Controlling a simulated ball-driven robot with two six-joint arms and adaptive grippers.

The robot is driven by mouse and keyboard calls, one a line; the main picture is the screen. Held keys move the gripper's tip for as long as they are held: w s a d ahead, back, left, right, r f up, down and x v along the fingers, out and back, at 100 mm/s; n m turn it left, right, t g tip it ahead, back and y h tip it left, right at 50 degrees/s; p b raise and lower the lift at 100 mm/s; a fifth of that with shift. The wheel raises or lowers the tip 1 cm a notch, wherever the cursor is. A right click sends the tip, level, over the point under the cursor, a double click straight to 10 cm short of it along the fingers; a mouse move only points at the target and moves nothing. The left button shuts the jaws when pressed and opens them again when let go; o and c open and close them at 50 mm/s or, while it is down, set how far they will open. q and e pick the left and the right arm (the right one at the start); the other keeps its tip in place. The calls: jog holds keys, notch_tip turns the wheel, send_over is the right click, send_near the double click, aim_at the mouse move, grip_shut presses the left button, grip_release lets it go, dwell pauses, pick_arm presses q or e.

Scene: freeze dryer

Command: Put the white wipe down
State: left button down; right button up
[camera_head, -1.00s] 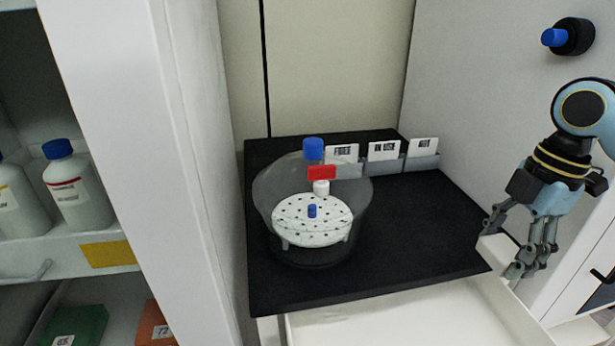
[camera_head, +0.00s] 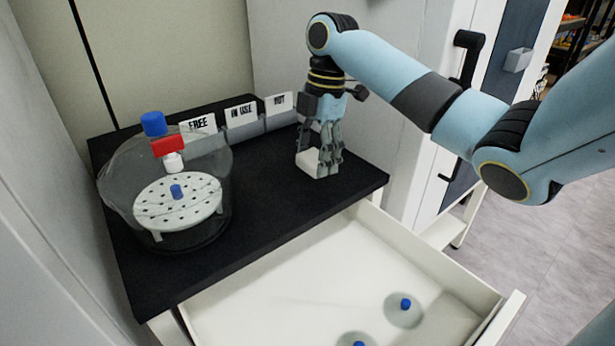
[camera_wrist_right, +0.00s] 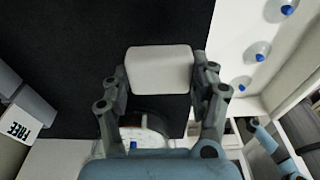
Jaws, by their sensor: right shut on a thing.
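The white wipe (camera_head: 308,164) is a small white block at the right part of the black worktop in the head view. My right gripper (camera_head: 322,170) points down there and is shut on it. In the right wrist view the wipe (camera_wrist_right: 160,69) sits between the two fingers (camera_wrist_right: 160,80), over the black surface. I cannot tell whether the wipe's underside touches the worktop. My left gripper does not show in the head view.
A glass vessel (camera_head: 218,160) with a blue-topped valve and a perforated white plate (camera_head: 150,208) stands at left on the black worktop (camera_head: 255,215). Card holders (camera_head: 243,130) line the back. An open white drawer (camera_head: 290,290) below holds blue-knobbed clear items (camera_head: 404,318).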

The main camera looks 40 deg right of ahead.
aim_at(309, 186)
jog(key=shift+w+a+f, duration=0.2)
jog(key=shift+w+f, duration=0.25)
jog(key=shift+w, duration=0.2)
jog(key=shift+f, duration=1.95)
jog(key=shift+f+b, duration=0.15)
jog(key=shift+b, duration=0.15)
jog(key=o, duration=0.9)
jog(key=shift+o, duration=0.2)
jog(key=r, duration=0.4)
jog(key=d+r+p, duration=0.1)
jog(key=r, duration=0.7)
jog(key=shift+s+d+r, duration=0.15)
jog(key=shift+d, duration=0.25)
